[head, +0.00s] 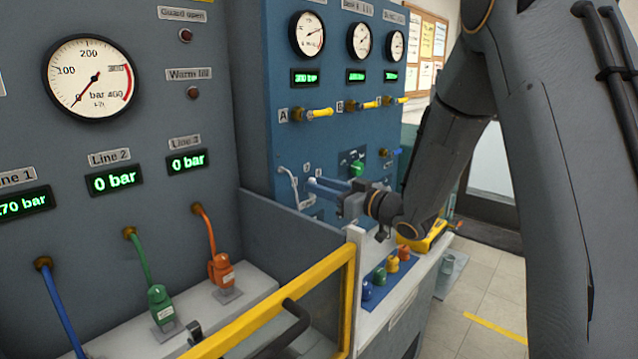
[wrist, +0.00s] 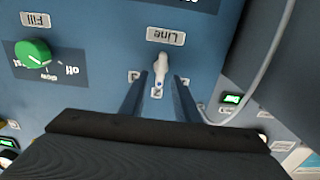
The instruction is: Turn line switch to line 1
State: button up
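The line switch (wrist: 160,70) is a white lever knob under the "Line" label (wrist: 165,36) on the blue panel in the wrist view. Its blue-marked end points at the label "2" (wrist: 157,92). The label "3" (wrist: 133,76) is to the left; the label on the right is mostly covered by a finger. My gripper (wrist: 160,95) is open, with one dark finger on each side of the knob's lower end and gaps visible between. In the head view my gripper (head: 312,184) reaches the lower blue panel; the switch cannot be made out there.
A green Fill knob (wrist: 33,54) is left in the wrist view. A pale hose (wrist: 258,80) runs close on the right. In the head view, a yellow-framed guard (head: 350,290) and a row of coloured caps (head: 380,277) stand below my gripper.

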jog(key=shift+w+a, duration=0.4)
jog(key=shift+w, duration=0.05)
grip_shut()
jog(key=shift+n, duration=0.3)
jog(key=n+b, duration=0.3)
jog(key=b, duration=0.1)
jog(key=n+b, duration=0.3)
jog(key=n, duration=0.1)
jog(key=s+a+n+b, duration=0.1)
jog(key=n+b, duration=0.3)
jog(key=shift+f+b, duration=0.3)
jog(key=shift+f, duration=0.1)
jog(key=shift+n, duration=0.3)
